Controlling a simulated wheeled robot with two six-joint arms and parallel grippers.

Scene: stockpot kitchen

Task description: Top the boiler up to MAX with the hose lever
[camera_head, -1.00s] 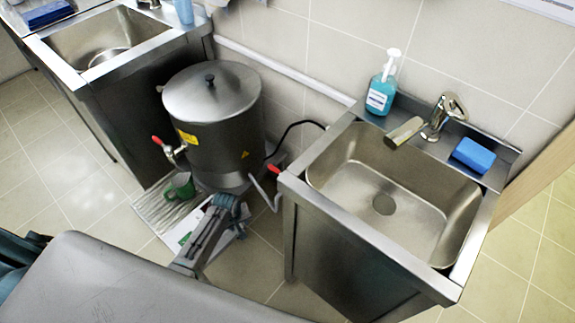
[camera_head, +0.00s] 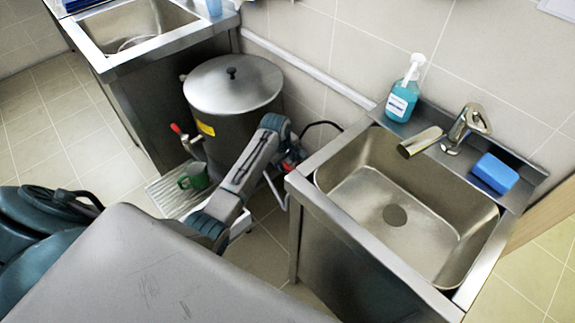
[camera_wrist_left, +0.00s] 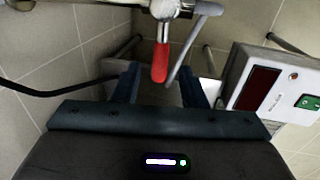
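The steel boiler (camera_head: 225,115) stands between the two sinks with its lid on. My left arm crosses in front of it. The red hose lever (camera_head: 290,166) is partly hidden beside my left gripper (camera_head: 287,150) in the head view. In the left wrist view, the red lever handle (camera_wrist_left: 160,62) hangs from a metal valve, with a thin grey tube beside it. My left gripper (camera_wrist_left: 160,88) is open, with its fingers on either side below the handle and not closed on it. My right gripper is not in view. The water level is not visible.
A white box (camera_wrist_left: 275,85) with a dark red display and green switch stands at right in the wrist view. A green mug (camera_head: 194,176) is under the boiler's red-handled tap (camera_head: 187,140). The right sink (camera_head: 400,205) is close beside my gripper.

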